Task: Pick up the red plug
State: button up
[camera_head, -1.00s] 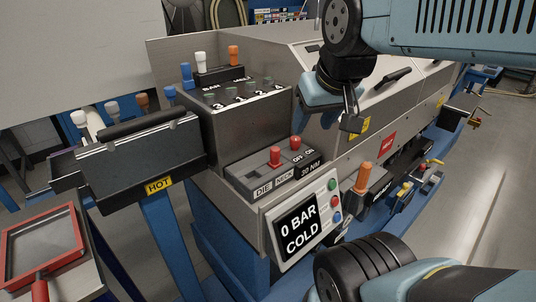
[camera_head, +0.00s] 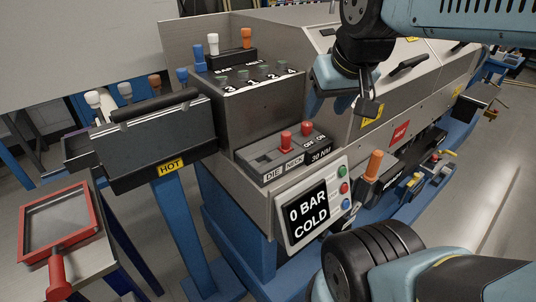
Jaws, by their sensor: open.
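Two red plug-like pieces stand upright on the grey panel (camera_head: 262,167) labelled DIE, NECK and 30 NM. One red plug (camera_head: 286,139) is near the NECK label, and a second red piece (camera_head: 307,128) is by the OFF/ON labels. I cannot tell which of them is the named plug. My gripper (camera_head: 343,103) hangs above and to the right of both, in front of the grey machine housing. Its jaws are apart and empty. It touches neither red piece.
A display (camera_head: 307,210) reads 0 BAR COLD below the panel. An orange-handled piece (camera_head: 373,165) stands right of it. White, blue and orange pieces stand on a raised box (camera_head: 248,105). A black-handled HOT plate (camera_head: 155,150) is at left, beside a red-framed tray (camera_head: 92,212).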

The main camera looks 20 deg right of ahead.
aim_at(286, 149)
jog(key=u, duration=0.45)
jog(key=k, duration=0.5)
jog(key=u, duration=0.25)
